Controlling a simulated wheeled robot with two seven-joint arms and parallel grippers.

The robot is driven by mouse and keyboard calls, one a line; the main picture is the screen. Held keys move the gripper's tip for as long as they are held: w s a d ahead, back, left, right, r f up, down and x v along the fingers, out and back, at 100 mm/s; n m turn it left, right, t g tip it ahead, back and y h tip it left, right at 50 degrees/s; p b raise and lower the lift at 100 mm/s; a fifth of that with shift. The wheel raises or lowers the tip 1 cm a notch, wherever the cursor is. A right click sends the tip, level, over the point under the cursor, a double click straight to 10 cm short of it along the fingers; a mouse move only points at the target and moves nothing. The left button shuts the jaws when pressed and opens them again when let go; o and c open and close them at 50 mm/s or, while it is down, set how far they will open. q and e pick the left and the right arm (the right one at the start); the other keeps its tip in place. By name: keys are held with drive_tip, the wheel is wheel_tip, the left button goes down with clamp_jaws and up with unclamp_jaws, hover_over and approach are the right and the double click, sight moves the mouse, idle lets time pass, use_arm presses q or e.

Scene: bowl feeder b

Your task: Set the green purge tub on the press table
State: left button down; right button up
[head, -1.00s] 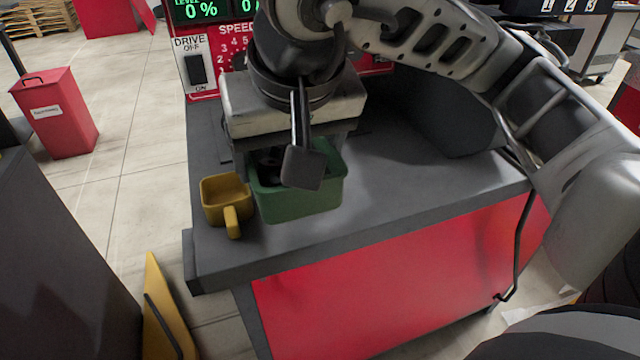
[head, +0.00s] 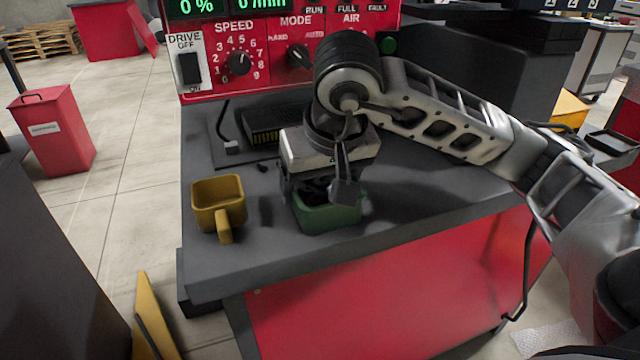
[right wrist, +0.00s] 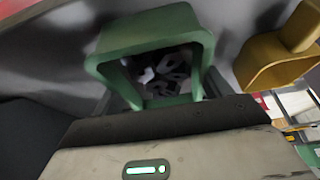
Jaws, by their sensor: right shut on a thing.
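The green tub (head: 335,222) is at the near side of a dark grey tabletop (head: 420,215) in the head view. My right gripper (head: 318,188) is above it, pointing down and shut on the tub. The gripper hides the tub's back part. In the right wrist view the open green tub (right wrist: 150,32) shows its rim, with dark and grey pieces inside. The tub looks about upright and close to the tabletop. I cannot tell whether its base touches. My left gripper is not in view.
A yellow scoop-like container (head: 218,205) stands left of the tub, a small gap away. A red control panel (head: 270,55) rises behind. A dark slotted block (head: 265,125) lies in front of the panel. The tabletop right of the tub is clear. A red bin (head: 52,135) stands on the floor.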

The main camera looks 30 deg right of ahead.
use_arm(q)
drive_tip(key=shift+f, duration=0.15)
use_arm(e)
drive_tip(key=shift+f, duration=0.1)
drive_tip(key=o, duration=1.2)
drive_tip(key=shift+c, duration=0.2)
drive_tip(key=shift+r, duration=0.45)
use_arm(q)
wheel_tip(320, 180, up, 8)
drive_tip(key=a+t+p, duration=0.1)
drive_tip(key=p, duration=0.3)
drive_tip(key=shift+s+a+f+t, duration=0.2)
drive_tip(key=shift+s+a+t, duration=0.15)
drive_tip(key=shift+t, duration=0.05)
use_arm(e)
drive_tip(key=v, duration=1.1)
drive_tip(key=shift+s+r, duration=0.2)
drive_tip(key=shift+s, duration=0.1)
drive_tip(key=shift+a, duration=0.1)
